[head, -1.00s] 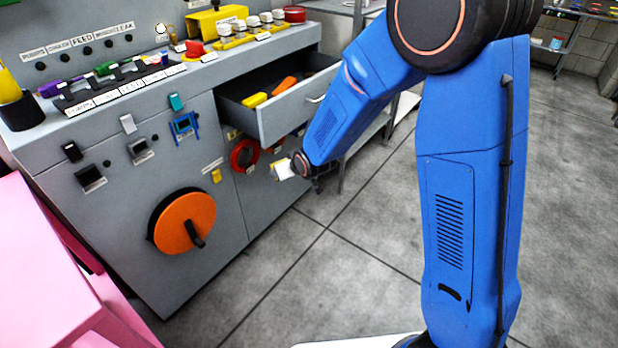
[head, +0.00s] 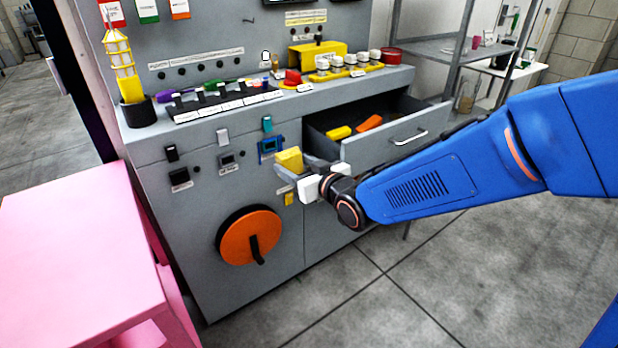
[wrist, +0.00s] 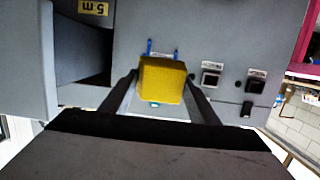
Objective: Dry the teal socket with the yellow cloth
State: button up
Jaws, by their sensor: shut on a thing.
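My gripper (head: 297,180) is shut on the yellow cloth (head: 289,160), a folded block that shows between the fingers in the wrist view (wrist: 162,82). The teal socket (head: 270,147), in a blue frame under a raised teal cap (head: 267,124), is on the cabinet front. In the head view the cloth is just below and right of the socket; I cannot tell whether they touch. In the wrist view the cloth hides the socket's opening. Only blue posts (wrist: 150,46) and a small teal part (wrist: 154,104) show around it.
An open drawer (head: 385,145) with a yellow and an orange item juts out right of the socket, close to my gripper. Other sockets (head: 226,161) (head: 180,178) and an orange dial (head: 248,236) are on the cabinet front. A pink table (head: 80,250) stands at left.

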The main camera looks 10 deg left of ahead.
jog(key=shift+a+r, duration=0.2)
jog(key=r+x, duration=0.1)
jog(key=x, duration=0.6)
jog(key=shift+w+a+r, duration=0.2)
jog(key=shift+r, duration=0.05)
jog(key=shift+w+a, duration=0.25)
dwell(1.0)
dwell(2.6)
jog(key=shift+f+v, duration=0.3)
jog(key=shift+v, duration=1.15)
jog(key=shift+f+v, duration=0.3)
jog(key=shift+v, duration=1.2)
jog(key=shift+f+v, duration=0.3)
jog(key=shift+v, duration=1.15)
jog(key=shift+s+d, duration=0.1)
jog(key=shift+d, duration=0.1)
